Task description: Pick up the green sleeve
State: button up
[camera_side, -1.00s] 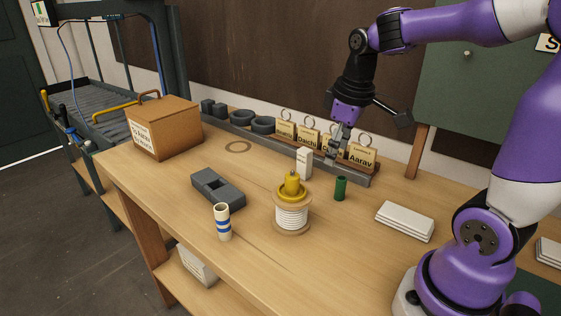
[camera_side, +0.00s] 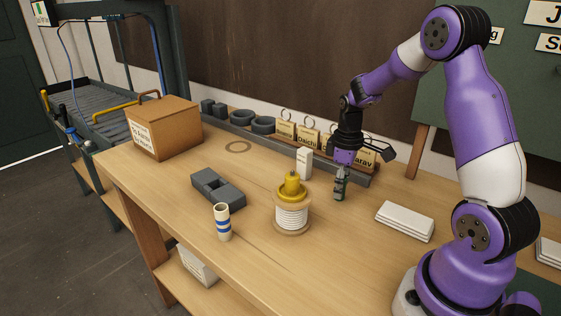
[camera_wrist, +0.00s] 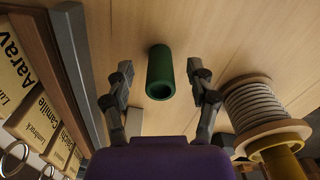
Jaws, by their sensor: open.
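The green sleeve (camera_wrist: 160,66) is a short hollow tube standing upright on the wooden bench, its open top end facing the wrist camera. In the wrist view it lies between the two fingers, with a gap on each side. My gripper (camera_side: 340,194) points down over the sleeve's place in the side view and hides most or all of it. Its fingers are open and hold nothing. How far the fingertips reach down beside the sleeve is hard to tell.
A wire spool (camera_side: 291,217) with a yellow top stands left of my gripper. A small white box (camera_side: 304,163) and a rail with name cards (camera_side: 285,130) stand behind. White stacked slabs (camera_side: 405,221) lie to the right. A blue-striped tube (camera_side: 223,222) and grey block (camera_side: 218,187) are farther left.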

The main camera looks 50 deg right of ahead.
jog(key=shift+f, duration=0.7)
jog(key=c, duration=1)
jog(key=shift+r, duration=0.15)
